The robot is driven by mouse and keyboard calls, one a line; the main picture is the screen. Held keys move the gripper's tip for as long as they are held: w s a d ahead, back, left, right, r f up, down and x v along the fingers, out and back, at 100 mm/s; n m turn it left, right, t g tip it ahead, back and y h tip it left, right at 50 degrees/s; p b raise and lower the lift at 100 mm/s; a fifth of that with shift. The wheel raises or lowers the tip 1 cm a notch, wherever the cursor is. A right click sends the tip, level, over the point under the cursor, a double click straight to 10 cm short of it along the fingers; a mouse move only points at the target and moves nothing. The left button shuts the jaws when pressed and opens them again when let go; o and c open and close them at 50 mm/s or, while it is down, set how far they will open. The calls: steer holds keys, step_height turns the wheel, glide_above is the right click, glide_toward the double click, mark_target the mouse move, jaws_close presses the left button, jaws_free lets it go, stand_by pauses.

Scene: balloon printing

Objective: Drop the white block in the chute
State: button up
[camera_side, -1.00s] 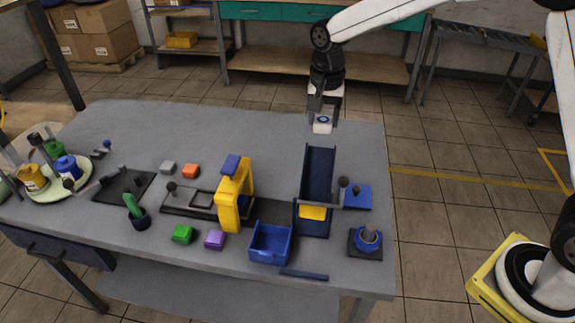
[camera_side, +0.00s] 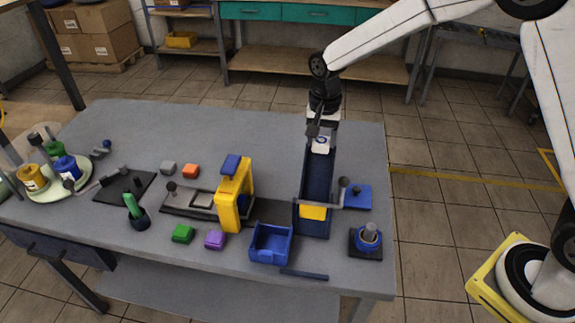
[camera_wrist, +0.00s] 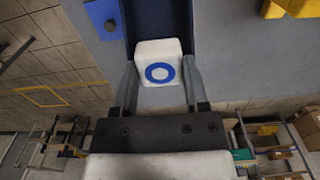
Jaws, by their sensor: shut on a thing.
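The white block (camera_side: 321,144) has a blue ring on its face. My gripper (camera_side: 320,137) is shut on it at the far, upper end of the chute. In the wrist view the white block (camera_wrist: 159,49) sits between the two fingers of my gripper (camera_wrist: 160,82), with the blue ring facing the camera. The chute (camera_side: 318,178) is a dark blue sloped channel with raised walls, and a yellow piece (camera_side: 313,212) lies across its lower part. The wrist view shows the chute (camera_wrist: 188,12) just beyond the block. I cannot tell whether the block touches the chute.
A blue bin (camera_side: 270,244) stands left of the chute's lower end. A yellow press (camera_side: 232,195) stands further left, near green (camera_side: 183,234), purple (camera_side: 215,240), orange (camera_side: 191,171) and grey (camera_side: 168,167) blocks. A blue plate (camera_side: 357,197) lies right of the chute. The back of the table is clear.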

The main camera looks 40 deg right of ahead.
steer(key=shift+f, duration=0.95)
steer(key=o, duration=1.1)
steer(key=shift+o, duration=0.2)
steer(key=shift+r, duration=3.9)
steer(key=shift+s, duration=0.1)
steer(key=shift+s+d+f+n, duration=0.15)
steer(key=shift+s+d+n, duration=0.15)
steer(key=shift+s, duration=0.1)
steer(key=s+d+f+n+t, duration=0.1)
steer(key=s+f+n, duration=0.1)
steer(key=s, duration=0.4)
steer(key=s+d+f+n, duration=0.2)
steer(key=s+n, duration=0.1)
steer(key=s, duration=0.3)
steer(key=s+d+f+n+t, duration=0.1)
steer(key=s+d+f+n, duration=0.1)
steer(key=s, duration=0.4)
steer(key=shift+s+d+n+t, duration=0.2)
steer(key=shift+n+t, duration=0.1)
steer(key=shift+n, duration=0.4)
